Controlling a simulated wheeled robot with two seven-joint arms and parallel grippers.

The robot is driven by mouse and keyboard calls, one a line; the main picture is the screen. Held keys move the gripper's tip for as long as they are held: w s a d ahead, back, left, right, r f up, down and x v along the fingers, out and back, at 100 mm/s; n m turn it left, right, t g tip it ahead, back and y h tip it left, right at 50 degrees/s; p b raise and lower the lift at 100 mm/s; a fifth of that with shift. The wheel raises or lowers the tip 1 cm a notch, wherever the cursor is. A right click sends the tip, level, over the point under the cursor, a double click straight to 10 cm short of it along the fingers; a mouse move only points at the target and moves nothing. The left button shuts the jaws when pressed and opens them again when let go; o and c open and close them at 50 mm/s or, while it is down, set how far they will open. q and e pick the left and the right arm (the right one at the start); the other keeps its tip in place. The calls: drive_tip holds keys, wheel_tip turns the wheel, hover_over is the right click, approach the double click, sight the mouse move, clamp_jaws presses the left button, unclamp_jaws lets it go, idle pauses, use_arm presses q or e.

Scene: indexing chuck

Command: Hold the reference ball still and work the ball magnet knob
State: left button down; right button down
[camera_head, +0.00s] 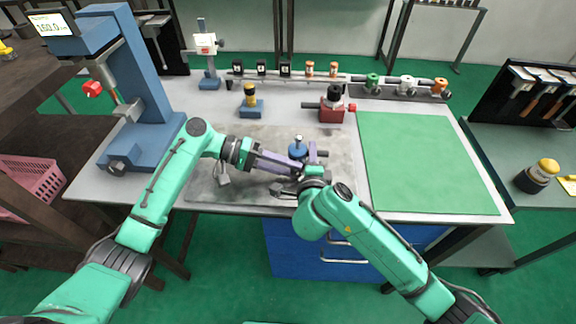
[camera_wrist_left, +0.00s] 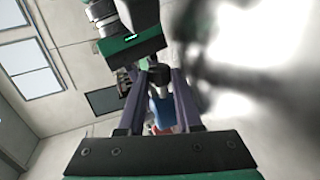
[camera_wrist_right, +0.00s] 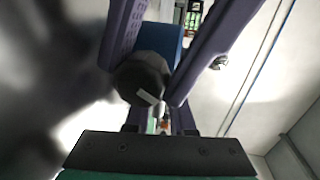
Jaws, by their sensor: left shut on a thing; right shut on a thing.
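The reference ball (camera_head: 298,138) is a small pale ball on top of a blue body (camera_head: 297,149), standing on the grey plate at the middle of the bench. My left gripper (camera_head: 292,165) reaches in from the left, its purple fingers shut on the blue body, which shows between them in the left wrist view (camera_wrist_left: 161,108). My right gripper (camera_head: 312,157) comes from the front right. In the right wrist view the ball magnet knob (camera_wrist_right: 142,78), black with a white mark, sits between its fingers. In the head view the grippers hide the knob.
A green mat (camera_head: 425,160) lies to the right. A blue column stand (camera_head: 150,75) is at the left. Behind are a red block (camera_head: 332,108), a small blue stand with a yellow-and-black top (camera_head: 250,103), and a rail with several small parts (camera_head: 400,88). My two wrists are close together.

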use_arm(q)
drive_tip(key=shift+h, duration=0.5)
drive_tip(key=c, duration=0.8)
unclamp_jaws()
drive_tip(key=shift+c, duration=0.2)
drive_tip(key=shift+f, duration=0.1)
drive_tip(key=v, duration=1.2)
drive_tip(key=shift+s, duration=0.1)
